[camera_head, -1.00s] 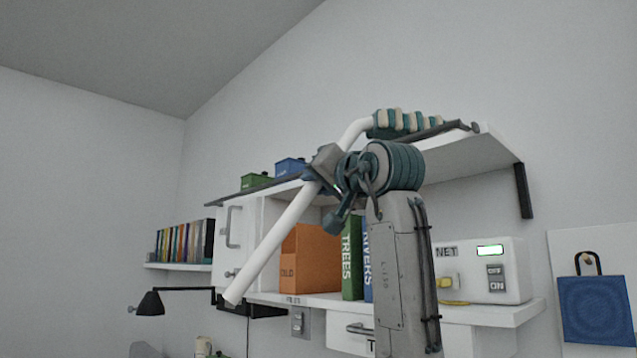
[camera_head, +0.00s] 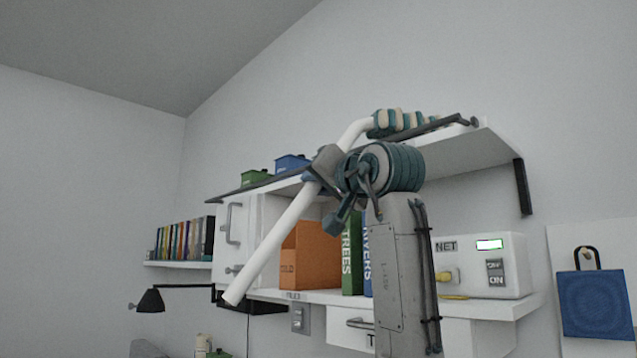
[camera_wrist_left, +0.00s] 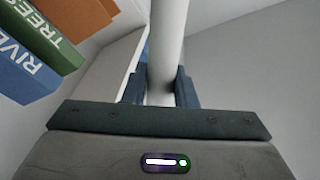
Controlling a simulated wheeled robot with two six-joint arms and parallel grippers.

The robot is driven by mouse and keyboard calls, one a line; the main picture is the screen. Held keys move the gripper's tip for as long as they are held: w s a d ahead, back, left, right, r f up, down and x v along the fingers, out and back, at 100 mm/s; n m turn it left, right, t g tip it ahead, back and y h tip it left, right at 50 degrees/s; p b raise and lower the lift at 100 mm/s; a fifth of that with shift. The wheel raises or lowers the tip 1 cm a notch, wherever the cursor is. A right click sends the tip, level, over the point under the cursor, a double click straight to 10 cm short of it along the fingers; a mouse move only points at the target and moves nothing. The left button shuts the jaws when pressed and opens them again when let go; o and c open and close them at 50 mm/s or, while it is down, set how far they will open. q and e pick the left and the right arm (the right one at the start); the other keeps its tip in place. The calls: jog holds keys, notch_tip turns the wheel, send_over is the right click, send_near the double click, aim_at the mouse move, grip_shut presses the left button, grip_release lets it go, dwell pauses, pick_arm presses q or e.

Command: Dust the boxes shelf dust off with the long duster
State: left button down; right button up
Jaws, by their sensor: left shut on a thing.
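The long duster (camera_head: 274,243) has a white bent handle and a striped teal and cream head (camera_head: 405,122). My left gripper (camera_head: 323,170) is shut on the white handle, which also shows between the fingers in the left wrist view (camera_wrist_left: 165,50). The handle slants down to the left. The duster's head is at the top board of the boxes shelf (camera_head: 465,150), near its right half; I cannot tell whether it touches. A green box (camera_head: 255,176) and a blue box (camera_head: 291,164) stand on that shelf to the left. No dust is discernible. My right gripper is not in view.
Below the shelf are an orange file box (camera_head: 312,255), a green TREES book (camera_head: 351,255) and a blue RIVERS book (camera_wrist_left: 28,75). A white NET box (camera_head: 480,265) stands at right. A black lamp (camera_head: 151,301) and a book row (camera_head: 180,240) are at left.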

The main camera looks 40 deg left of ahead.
pick_arm(q)
jog(key=shift+f, duration=0.4)
